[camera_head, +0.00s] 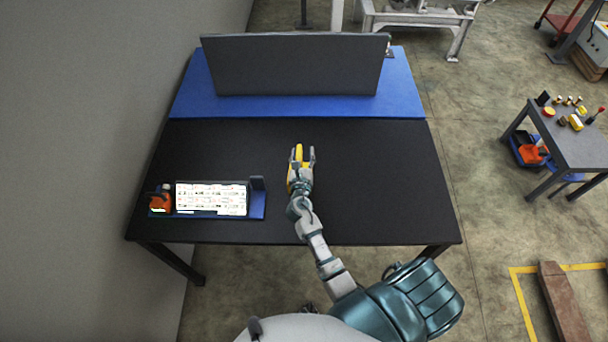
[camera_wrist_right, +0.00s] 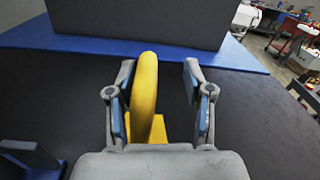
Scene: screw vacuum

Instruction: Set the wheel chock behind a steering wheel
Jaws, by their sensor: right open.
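A yellow curved piece, which looks like the wheel chock (camera_head: 298,155), stands on the black table. In the right wrist view the yellow piece (camera_wrist_right: 146,88) is upright, with a flat yellow foot at its lower right. My right gripper (camera_head: 303,158) is open around it. In the right wrist view its left finger is close beside the piece, and a clear gap lies before the right finger (camera_wrist_right: 158,92). I cannot tell whether the left finger touches. I can make out no steering wheel. My left gripper is not in view.
A dark upright panel (camera_head: 290,66) stands on the blue rear part of the table (camera_head: 400,104). A lit panel (camera_head: 211,198) with a blue base and an orange item (camera_head: 160,200) are at the left. The black tabletop (camera_head: 390,180) is clear to the right.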

